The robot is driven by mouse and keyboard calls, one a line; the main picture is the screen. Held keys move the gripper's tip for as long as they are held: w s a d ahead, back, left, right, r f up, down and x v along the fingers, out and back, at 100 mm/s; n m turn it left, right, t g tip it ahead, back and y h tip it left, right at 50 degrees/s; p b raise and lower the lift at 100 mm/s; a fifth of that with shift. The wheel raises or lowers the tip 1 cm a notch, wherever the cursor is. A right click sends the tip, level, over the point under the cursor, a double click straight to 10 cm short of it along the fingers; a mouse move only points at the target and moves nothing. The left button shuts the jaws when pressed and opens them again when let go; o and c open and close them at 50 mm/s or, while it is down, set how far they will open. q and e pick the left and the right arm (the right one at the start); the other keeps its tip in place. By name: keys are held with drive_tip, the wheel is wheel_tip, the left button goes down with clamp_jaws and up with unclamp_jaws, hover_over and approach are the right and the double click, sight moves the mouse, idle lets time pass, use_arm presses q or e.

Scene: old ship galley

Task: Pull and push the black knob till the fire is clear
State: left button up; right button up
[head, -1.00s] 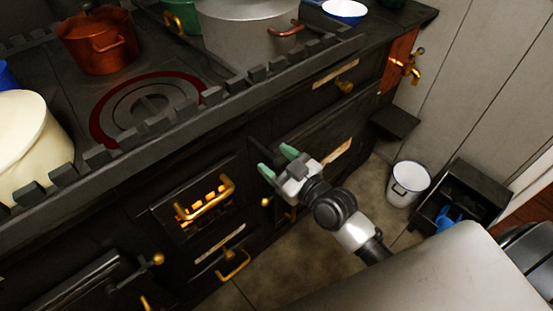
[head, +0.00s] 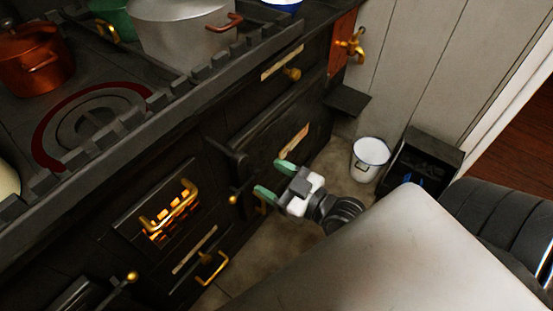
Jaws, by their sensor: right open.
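The black stove front (head: 88,225) fills the left and middle of the head view. Orange fire (head: 158,232) glows through a barred opening behind a brass handle (head: 185,200). A dark protruding piece (head: 238,160) sits on the stove front, above and left of my right gripper; I cannot tell whether it is the black knob. My right gripper (head: 267,177) has two green fingers spread apart with nothing between them. It points toward the stove front, right of the fire opening, and I cannot tell whether it touches. My left gripper is out of view.
A copper pot (head: 36,62) and a large grey pot (head: 185,32) stand on the stove top. Brass knobs (head: 292,74) and a tap (head: 352,45) stick out.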

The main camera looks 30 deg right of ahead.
drive_tip(key=shift+s+d, duration=0.15)
drive_tip(key=shift+s, duration=0.2)
drive_tip(key=shift+c, duration=0.3)
